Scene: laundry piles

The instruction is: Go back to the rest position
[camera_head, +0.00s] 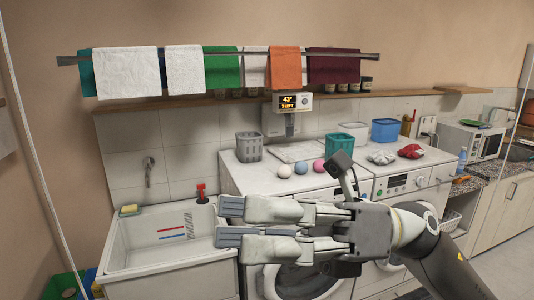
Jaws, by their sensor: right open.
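My right gripper (230,222) reaches in from the lower right, and its two fingers point left. The fingers are apart with nothing between them, so it is open and empty. It is in front of the washing machines (240,178), with its fingertips near the right rim of the sink (160,268). I cannot tell its exact height. It hides part of the machine fronts. My left gripper is not in view.
Towels hang on a rail (220,54) above. On the machines are a grey basket (249,146), a teal basket (339,147), several balls (301,168), and white (381,158) and red (411,151) cloths. A counter with a microwave (472,141) is at right.

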